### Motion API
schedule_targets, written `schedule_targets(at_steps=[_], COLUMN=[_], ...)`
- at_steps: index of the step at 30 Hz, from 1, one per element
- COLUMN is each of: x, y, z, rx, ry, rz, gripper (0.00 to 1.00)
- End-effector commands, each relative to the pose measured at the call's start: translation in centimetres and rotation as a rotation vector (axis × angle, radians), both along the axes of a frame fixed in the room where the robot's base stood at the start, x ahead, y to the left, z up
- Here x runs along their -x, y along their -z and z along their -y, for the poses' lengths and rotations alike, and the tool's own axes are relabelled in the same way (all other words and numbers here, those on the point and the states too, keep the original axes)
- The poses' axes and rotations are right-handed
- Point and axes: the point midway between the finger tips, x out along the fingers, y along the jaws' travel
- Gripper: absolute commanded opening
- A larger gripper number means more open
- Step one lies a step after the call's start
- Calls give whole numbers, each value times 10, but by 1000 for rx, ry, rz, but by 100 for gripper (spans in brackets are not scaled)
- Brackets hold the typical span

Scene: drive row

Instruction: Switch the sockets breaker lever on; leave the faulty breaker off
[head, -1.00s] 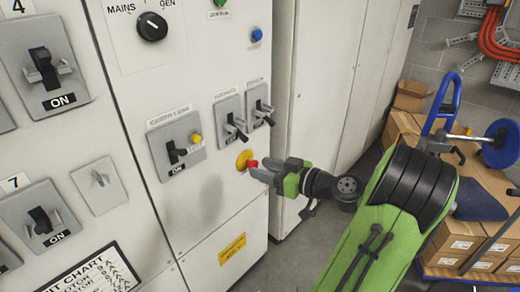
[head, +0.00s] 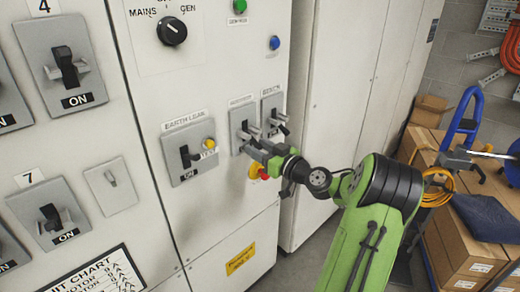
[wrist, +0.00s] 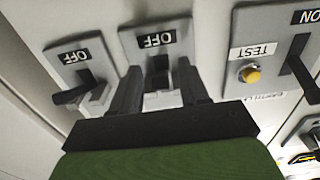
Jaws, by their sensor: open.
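The sockets breaker (head: 240,117) is the middle small breaker on the panel, its label hard to read. It also shows in the wrist view (wrist: 130,41), upside down, with an OFF plate. Its dark lever (wrist: 160,66) lies between the fingers of my open gripper (wrist: 158,90), and I cannot tell whether they touch it. In the head view my gripper (head: 258,146) is at this breaker and partly covers it. The bench breaker (head: 267,105) beside it also reads OFF in the wrist view (wrist: 62,52). No fault mark is readable.
The earth leak breaker (head: 178,172), with a yellow test button (head: 209,142), reads ON in the wrist view. A red emergency stop (head: 265,173) sits just below my gripper. Larger breakers (head: 82,62) fill the left. Boxes and a blue trolley (head: 455,125) stand at right.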

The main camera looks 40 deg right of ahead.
Motion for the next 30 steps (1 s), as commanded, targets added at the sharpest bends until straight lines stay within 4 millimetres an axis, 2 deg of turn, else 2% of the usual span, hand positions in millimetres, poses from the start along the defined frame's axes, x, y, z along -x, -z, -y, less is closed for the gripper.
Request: schedule_targets(at_steps=[7, 16, 24, 30], x=[-2, -1, -1, 0], y=[0, 0, 0, -11], z=[0, 0, 0, -1], rx=[0, 0, 0, 8], ry=[0, 0, 0, -4], rz=[0, -1, -3, -82], gripper=[45, 0, 0, 0])
